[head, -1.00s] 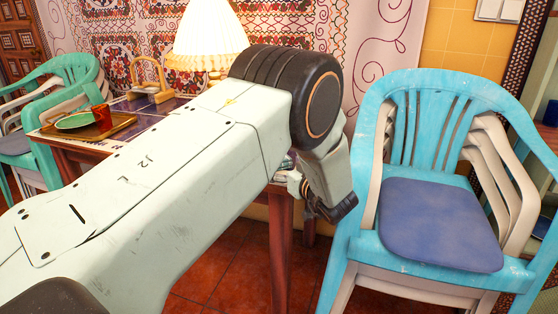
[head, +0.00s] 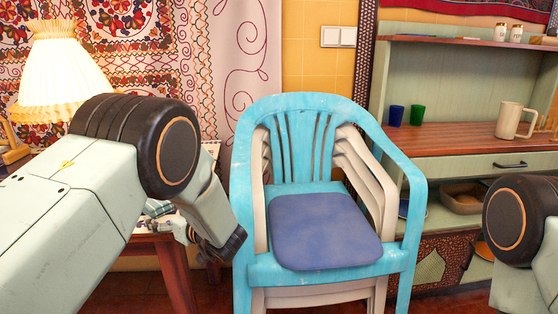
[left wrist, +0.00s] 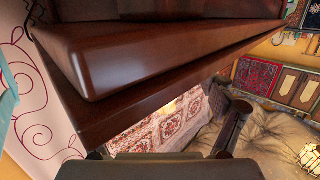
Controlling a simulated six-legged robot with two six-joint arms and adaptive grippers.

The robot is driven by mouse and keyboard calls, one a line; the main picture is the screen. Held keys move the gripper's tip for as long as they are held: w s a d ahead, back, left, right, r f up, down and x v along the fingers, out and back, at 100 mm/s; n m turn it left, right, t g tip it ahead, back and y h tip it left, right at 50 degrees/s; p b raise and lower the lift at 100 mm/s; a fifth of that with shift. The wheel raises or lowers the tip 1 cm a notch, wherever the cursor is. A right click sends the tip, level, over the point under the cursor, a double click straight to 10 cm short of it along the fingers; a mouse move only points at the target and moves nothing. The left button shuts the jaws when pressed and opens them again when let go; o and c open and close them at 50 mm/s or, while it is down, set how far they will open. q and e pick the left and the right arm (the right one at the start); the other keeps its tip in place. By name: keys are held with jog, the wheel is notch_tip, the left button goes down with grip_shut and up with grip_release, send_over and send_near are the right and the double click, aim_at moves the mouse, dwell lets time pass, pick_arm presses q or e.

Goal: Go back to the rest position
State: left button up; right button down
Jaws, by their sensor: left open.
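My left arm comes in from the left, bent down at a black joint. My left gripper (head: 224,246) hangs low beside the table's right end and just left of the blue chair. It is open and I see nothing in it. In the left wrist view, a dark finger sticks up at the lower right, under a dark brown wooden table edge (left wrist: 150,65) that fills the top. My right arm shows only a joint and link at the right edge; its gripper is out of view.
A turquoise chair (head: 262,270) with a blue cushion (head: 325,232) stands in the middle, stacked on beige ones. Wooden shelves (head: 455,140) with cups and a beige mug (head: 511,120) are at the right. A lit lamp (head: 60,75) stands at the left.

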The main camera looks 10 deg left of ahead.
aim_at(162, 205)
pick_arm(q)
jog(key=b+x, duration=0.1)
jog(key=x, duration=0.4)
jog(key=shift+s+b, duration=0.1)
jog(key=shift+b, duration=0.25)
jog(key=d+r+p, duration=0.1)
jog(key=s+d+r+p, duration=0.1)
jog(key=p, duration=0.1)
jog(key=shift+r, duration=0.25)
jog(key=shift+s+d+r+p, duration=0.25)
jog(key=shift+d+p, duration=0.15)
jog(key=shift+p, duration=0.05)
jog(key=shift+d, duration=0.1)
jog(key=shift+s+d, duration=0.1)
jog(key=shift+s, duration=0.05)
jog(key=shift+f, duration=0.1)
